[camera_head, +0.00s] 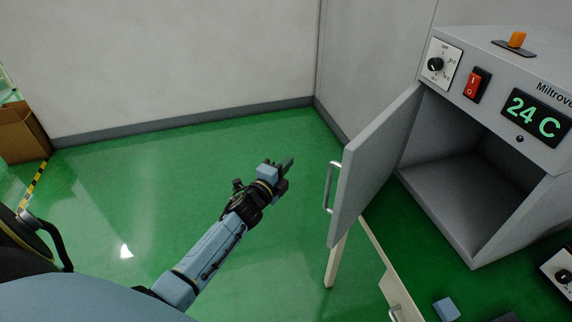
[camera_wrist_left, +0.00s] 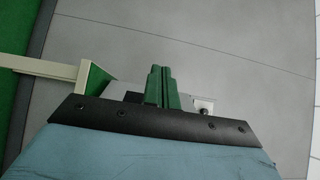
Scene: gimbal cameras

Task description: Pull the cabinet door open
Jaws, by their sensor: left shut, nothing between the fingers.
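The cabinet is a grey box (camera_head: 490,45) with a dial, a red switch and a green "24 C" display on its front. Its door (camera_head: 372,160) stands wide open, swung out to the left, and the empty interior (camera_head: 465,165) shows. A metal bar handle (camera_head: 329,187) is on the door's outer face near its free edge. My left gripper (camera_head: 287,165) is shut and empty, to the left of the handle and apart from it. Its closed fingers (camera_wrist_left: 161,85) also show in the left wrist view. My right gripper is not in view.
A pale table with a drawer (camera_head: 398,298) stands below the cabinet. A small blue block (camera_head: 446,309) lies at the lower right. A cardboard box (camera_head: 22,132) is at the far left. The green floor (camera_head: 190,150) around my left arm is clear.

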